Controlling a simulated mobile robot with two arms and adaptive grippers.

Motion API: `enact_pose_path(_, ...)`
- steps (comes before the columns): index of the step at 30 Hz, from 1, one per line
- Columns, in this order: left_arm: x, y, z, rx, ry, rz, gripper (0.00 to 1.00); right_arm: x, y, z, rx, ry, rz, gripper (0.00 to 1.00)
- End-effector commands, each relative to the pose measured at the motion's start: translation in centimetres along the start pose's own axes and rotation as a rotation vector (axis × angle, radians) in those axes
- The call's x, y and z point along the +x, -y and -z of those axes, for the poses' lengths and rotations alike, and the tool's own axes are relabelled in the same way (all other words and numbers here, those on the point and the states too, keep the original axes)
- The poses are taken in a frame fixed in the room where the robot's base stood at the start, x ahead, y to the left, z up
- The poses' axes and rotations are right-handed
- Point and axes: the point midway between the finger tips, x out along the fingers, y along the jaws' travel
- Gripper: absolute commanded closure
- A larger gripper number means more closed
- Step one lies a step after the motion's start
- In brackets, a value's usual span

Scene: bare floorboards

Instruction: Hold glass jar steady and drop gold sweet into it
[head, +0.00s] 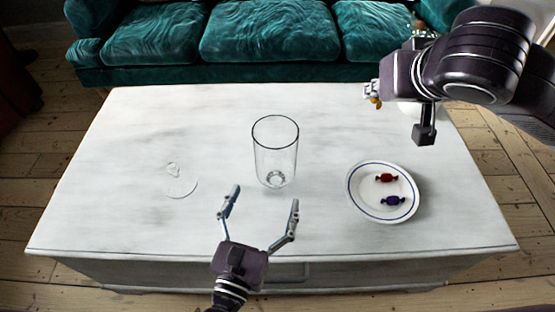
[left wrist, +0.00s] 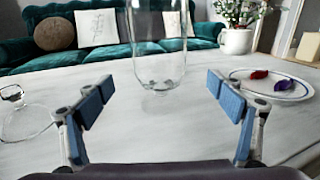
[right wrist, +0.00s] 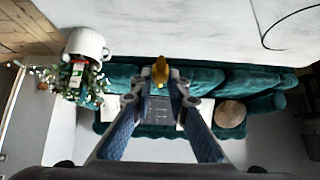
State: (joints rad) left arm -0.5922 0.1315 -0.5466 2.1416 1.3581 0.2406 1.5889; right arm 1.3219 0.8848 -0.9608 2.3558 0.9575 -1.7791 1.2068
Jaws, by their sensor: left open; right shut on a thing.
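The clear glass jar (head: 275,152) stands upright and empty in the middle of the white table. My left gripper (head: 260,203) is open in front of it, fingers spread, apart from the glass. In the left wrist view the jar (left wrist: 161,50) stands beyond and between the open fingers (left wrist: 160,95). My right gripper (head: 373,95) is raised over the right back of the table. In the right wrist view its fingertips (right wrist: 160,84) are shut on the gold sweet (right wrist: 160,71). The sweet shows only as a small gold spot in the head view (head: 376,101).
A blue-rimmed plate (head: 364,207) at the right holds a red sweet (head: 386,178) and a purple sweet (head: 393,201). A clear glass lid (head: 181,187) lies on the left. A potted plant (left wrist: 236,40) and a green sofa (head: 265,32) are at the back.

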Motion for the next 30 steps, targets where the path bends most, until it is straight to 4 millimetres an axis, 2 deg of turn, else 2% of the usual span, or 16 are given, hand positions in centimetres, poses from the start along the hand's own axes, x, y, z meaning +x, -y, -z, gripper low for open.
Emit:
enact_pose_path(1, 0.9, -0.1, -0.5, 0.0, 0.002, -0.003, 0.14, -0.6, 0.0, 0.6, 0.0, 0.0, 0.0, 0.94)
enact_pose_path(6, 3.5, -0.1, -0.5, 0.001, 0.002, -0.002, 0.14, -1.4, 0.0, 1.4, 0.0, 0.0, 0.0, 0.94)
enact_pose_path(15, 7.5, -0.1, -0.2, 0.003, 0.001, -0.002, 0.14, -2.2, 0.0, 2.2, 0.0, 0.0, 0.0, 0.94)
enact_pose_path(21, 8.9, -0.1, -0.1, 0.003, 0.001, -0.002, 0.14, -2.4, 0.0, 2.4, 0.0, 0.0, 0.0, 0.94)
enact_pose_path(30, 9.2, -0.1, 0.0, 0.003, 0.0, -0.001, 0.14, -2.4, 0.0, 2.4, 0.0, 0.0, 0.0, 0.94)
